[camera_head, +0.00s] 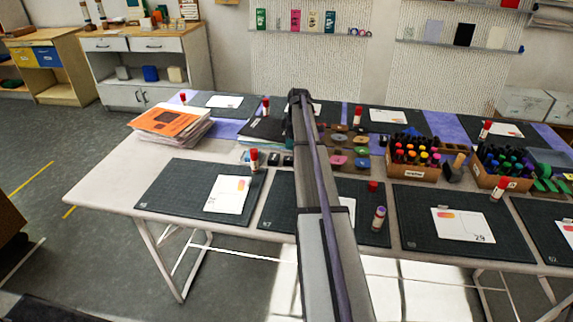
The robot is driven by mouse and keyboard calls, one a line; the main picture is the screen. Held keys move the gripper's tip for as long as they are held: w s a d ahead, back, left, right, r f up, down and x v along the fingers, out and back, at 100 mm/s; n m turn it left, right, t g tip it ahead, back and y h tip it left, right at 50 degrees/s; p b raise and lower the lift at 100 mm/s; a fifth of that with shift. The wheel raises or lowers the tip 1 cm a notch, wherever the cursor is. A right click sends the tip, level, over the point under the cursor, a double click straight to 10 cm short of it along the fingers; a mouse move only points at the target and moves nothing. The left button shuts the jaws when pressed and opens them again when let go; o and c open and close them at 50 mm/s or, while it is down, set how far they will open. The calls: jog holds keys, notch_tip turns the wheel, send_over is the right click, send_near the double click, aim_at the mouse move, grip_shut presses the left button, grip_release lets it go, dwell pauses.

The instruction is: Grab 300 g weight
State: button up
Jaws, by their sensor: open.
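I cannot make out a marked 300 g weight. Small dark blocks (274,158) stand in a short row on the table (130,185), just left of my arm, but any marking on them is too small to read. My arm runs up the middle of the view from the bottom edge and covers part of the table. My gripper does not show, so its place relative to the blocks cannot be told.
Dark cutting mats with cards, such as the front left mat (178,181), cover much of the table. A paper stack (168,122) lies left. Boxes of markers (413,170) and several coloured pieces (338,160) stand right of my arm. Red-capped sticks (254,160) stand about.

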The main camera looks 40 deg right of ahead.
aim_at(289, 158)
jog(key=f+b, duration=0.2)
jog(key=f, duration=0.1)
jog(key=f+b, duration=0.3)
jog(key=a+f+b, duration=0.1)
jog(key=f+b, duration=0.2)
jog(key=f, duration=0.1)
jog(key=shift+w, duration=0.4)
jog(key=shift+r, duration=0.3)
jog(key=shift+c, duration=0.2)
jog(key=c, duration=1.1)
jog(key=shift+c, duration=0.2)
